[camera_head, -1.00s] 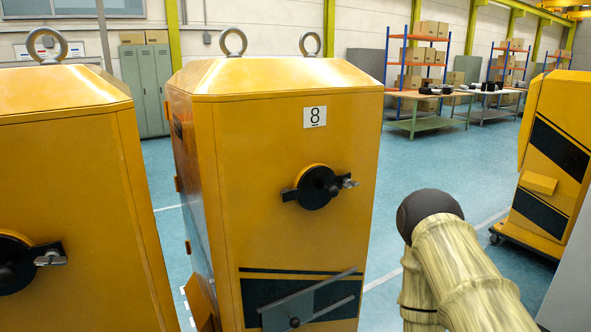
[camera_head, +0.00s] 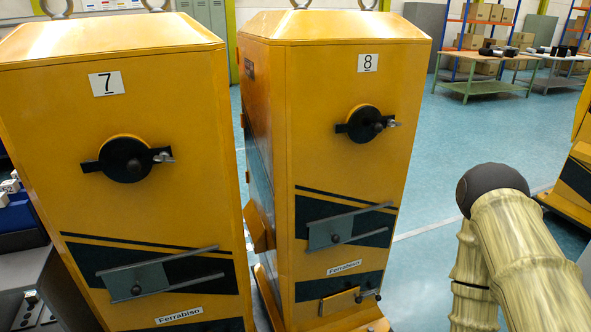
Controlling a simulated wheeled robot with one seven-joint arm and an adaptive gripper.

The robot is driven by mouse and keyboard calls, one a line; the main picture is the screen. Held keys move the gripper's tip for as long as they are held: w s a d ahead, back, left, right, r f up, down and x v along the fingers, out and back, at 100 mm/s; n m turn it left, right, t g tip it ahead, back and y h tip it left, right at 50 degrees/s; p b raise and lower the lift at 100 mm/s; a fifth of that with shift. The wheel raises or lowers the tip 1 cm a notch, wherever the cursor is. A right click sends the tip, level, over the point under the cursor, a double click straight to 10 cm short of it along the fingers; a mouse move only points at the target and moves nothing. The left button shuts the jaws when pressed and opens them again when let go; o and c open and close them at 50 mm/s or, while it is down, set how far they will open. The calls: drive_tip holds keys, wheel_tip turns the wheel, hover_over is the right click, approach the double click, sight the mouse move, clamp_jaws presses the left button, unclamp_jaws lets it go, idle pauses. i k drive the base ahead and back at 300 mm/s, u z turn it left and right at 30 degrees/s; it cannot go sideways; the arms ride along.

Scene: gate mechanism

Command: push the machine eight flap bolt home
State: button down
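Machine eight (camera_head: 345,90) is a tall yellow cabinet in the middle, with a white "8" label (camera_head: 368,62). Near its foot is a small yellow flap (camera_head: 339,302) with a bolt (camera_head: 368,294) with a dark knob at its right side. The bolt is too small to tell how far in it sits. Above are a grey sliding plate (camera_head: 330,232) between two slanted rails and a round black disc (camera_head: 364,124) with a wing-nut-like handle. My pale, wood-patterned arm shows at the right, apart from the machine. My gripper is not in view.
Machine seven (camera_head: 125,200), a similar yellow cabinet, stands close on the left with a narrow gap. Blue floor is open right of machine eight. A green workbench (camera_head: 500,84) stands at the back, and another yellow machine (camera_head: 575,190) is cut off at the right edge.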

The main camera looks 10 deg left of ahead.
sight(378, 297)
drive_tip(key=z, duration=1.7)
drive_tip(key=i, duration=3.7)
drive_tip(key=u, duration=2.4)
drive_tip(key=i, duration=3.3)
